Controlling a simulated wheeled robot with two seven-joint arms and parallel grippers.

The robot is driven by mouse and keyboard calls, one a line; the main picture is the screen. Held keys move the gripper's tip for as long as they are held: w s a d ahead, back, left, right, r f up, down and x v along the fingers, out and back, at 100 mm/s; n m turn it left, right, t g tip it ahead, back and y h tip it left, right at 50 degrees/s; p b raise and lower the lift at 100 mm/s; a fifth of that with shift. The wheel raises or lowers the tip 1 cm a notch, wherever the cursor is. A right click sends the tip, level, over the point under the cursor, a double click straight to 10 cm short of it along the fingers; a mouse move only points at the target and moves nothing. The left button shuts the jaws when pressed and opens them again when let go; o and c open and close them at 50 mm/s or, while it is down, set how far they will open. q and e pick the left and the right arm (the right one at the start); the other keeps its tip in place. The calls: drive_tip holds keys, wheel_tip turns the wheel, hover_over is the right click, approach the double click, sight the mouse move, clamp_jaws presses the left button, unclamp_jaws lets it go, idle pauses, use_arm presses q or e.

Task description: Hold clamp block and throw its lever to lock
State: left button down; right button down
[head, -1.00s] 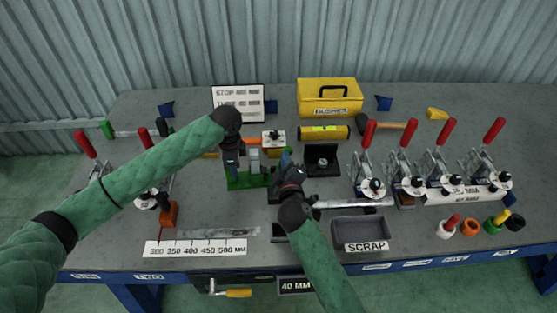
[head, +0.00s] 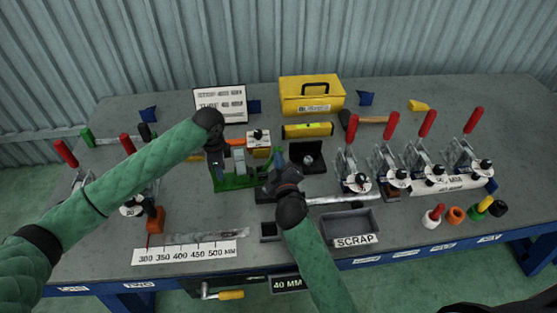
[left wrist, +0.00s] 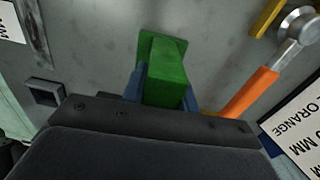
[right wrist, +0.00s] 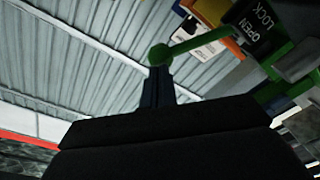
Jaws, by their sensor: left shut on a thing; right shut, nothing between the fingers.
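The green clamp block (head: 238,183) stands on the bench in the head view. My left gripper (head: 217,160) is at its left side. In the left wrist view a green part of the block (left wrist: 163,88) sits between the blue fingers of my left gripper (left wrist: 163,84). In the right wrist view a green lever with a ball knob (right wrist: 160,55) runs up right toward a black label (right wrist: 254,28) reading OPEN and LOCK. My right gripper (right wrist: 158,85) is shut and empty, its tips right at the knob; I cannot tell if they touch. My right arm partly hides the lever in the head view.
A grey scrap tray (head: 347,225) lies front right. A row of red-handled toggle clamps (head: 390,160) stands at right. A ruler strip (head: 185,253) lies front left.

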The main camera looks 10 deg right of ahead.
drive_tip(key=s, duration=1.2)
drive_tip(key=shift+w, duration=0.1)
